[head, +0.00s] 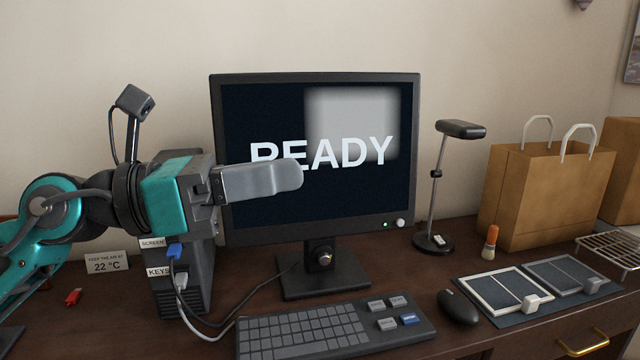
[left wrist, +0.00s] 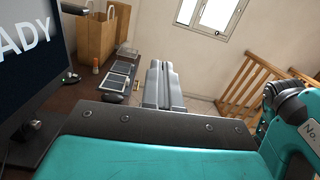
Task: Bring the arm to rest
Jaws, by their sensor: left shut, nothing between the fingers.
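My left arm comes in from the left in the head view, teal and black. Its gripper (head: 296,175) is shut and empty, held level in front of the monitor (head: 270,205) and hiding part of its screen, which reads "READY". In the left wrist view the shut fingers (left wrist: 161,68) point away, toward open room past the desk. The monitor's edge also shows at the left of that view (left wrist: 52,75). My right gripper is in neither view.
A black computer box (head: 196,285) with blue and white plugs stands below the arm. A keyboard (head: 330,325), mouse (head: 458,307), lamp (head: 434,243), framed panels (head: 500,290) and paper bags (head: 540,200) stand on the desk. A wooden railing (left wrist: 240,85) is at the right in the wrist view.

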